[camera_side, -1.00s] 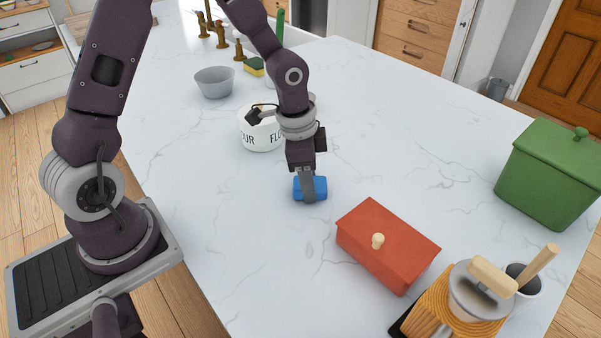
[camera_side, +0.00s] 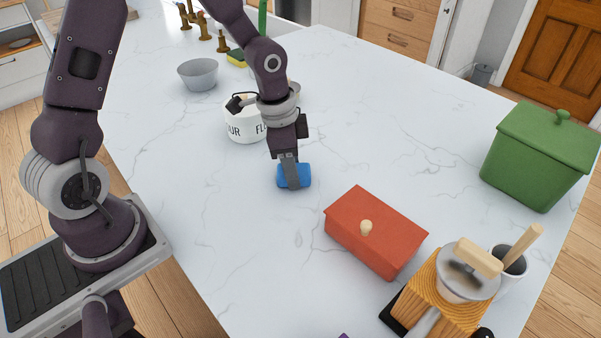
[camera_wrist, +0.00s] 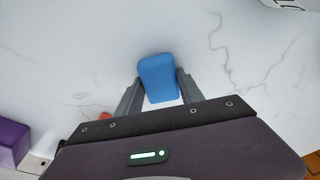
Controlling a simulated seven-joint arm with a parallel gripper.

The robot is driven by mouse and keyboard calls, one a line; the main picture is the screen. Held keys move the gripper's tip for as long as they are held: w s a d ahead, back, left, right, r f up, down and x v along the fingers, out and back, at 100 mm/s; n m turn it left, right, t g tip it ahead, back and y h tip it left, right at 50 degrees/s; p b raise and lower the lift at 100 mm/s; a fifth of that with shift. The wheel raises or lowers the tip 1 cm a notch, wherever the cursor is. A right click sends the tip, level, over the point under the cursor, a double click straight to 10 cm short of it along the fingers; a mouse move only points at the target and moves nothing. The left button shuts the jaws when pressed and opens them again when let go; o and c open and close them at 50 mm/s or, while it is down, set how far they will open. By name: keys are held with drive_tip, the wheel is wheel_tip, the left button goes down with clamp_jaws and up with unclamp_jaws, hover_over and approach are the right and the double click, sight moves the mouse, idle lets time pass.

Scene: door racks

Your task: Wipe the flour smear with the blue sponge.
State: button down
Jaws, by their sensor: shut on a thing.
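The blue sponge (camera_side: 300,175) is between the fingers of my gripper (camera_side: 291,174), just in front of the white flour pot. In the wrist view, my gripper (camera_wrist: 158,95) is shut on the blue sponge (camera_wrist: 157,76), with one grey finger on each side. The sponge is at or just above the white marble counter; I cannot tell whether it touches. I cannot make out the flour smear against the white, grey-veined counter in either view.
The flour pot (camera_side: 240,122) stands close behind my gripper. A red lidded box (camera_side: 390,235) is to the right front, and a green lidded box (camera_side: 535,155) is farther right. A grey bowl (camera_side: 198,74) stands behind. A purple block (camera_wrist: 12,143) shows in the wrist view.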

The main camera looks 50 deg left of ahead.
sight(274, 165)
drive_tip(key=shift+a, duration=3.1)
wheel_tip(274, 165, up, 2)
drive_tip(key=shift+a+r, duration=0.1)
drive_tip(key=shift+r, duration=0.05)
wheel_tip(274, 165, up, 6)
